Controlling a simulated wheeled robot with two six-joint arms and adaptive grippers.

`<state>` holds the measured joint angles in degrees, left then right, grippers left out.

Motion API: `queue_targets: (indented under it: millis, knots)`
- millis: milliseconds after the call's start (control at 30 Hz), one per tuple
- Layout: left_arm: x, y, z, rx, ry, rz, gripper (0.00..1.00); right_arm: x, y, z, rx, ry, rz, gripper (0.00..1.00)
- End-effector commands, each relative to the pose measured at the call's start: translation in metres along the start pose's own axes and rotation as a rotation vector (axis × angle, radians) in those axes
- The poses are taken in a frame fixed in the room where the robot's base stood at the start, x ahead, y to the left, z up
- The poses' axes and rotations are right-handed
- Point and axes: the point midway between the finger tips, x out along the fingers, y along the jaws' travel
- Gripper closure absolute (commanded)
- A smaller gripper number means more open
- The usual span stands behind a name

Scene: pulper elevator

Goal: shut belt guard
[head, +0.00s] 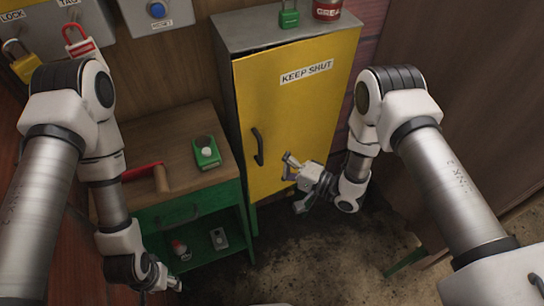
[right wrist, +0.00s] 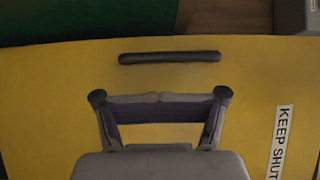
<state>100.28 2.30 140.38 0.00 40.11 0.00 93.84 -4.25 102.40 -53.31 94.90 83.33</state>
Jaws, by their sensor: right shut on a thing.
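The belt guard (head: 290,100) is a yellow door marked KEEP SHUT, in the middle of the head view. It looks nearly closed, with a thin dark gap under the cabinet top. Its dark handle (head: 257,147) is near the left edge; the handle also shows in the right wrist view (right wrist: 170,58), beyond my fingers.
A grey cabinet (head: 232,30) bears a green padlock (head: 289,15) and a red tin (head: 327,9). Left of it stands a green bench (head: 160,215) with a wooden top, holding a green device (head: 206,151) and a red-bladed tool (head: 143,172). Dark floor (head: 330,255) lies open in front.

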Motion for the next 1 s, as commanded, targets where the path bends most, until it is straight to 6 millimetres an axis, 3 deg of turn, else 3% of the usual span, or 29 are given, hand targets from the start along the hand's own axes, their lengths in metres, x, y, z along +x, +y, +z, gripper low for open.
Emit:
queue_targets:
  millis: [133,500,767,1000]
  knots:
    - [-0.005,0.0,0.0,0.0,0.0,0.0,0.43,0.013,0.0,0.0,0.0,0.0,0.0,1.0]
    - [-0.003,0.0,0.0,0.0,0.0,0.0,0.43,0.016,0.002,-0.001,-0.001,0.001,0.0,1.0]
    - [0.015,0.0,0.0,0.0,-0.001,0.0,0.43,0.046,0.003,-0.013,-0.003,-0.001,0.0,1.0]
    - [0.013,0.0,0.0,0.0,0.0,0.0,0.43,0.047,0.0,-0.015,0.0,0.001,0.001,1.0]
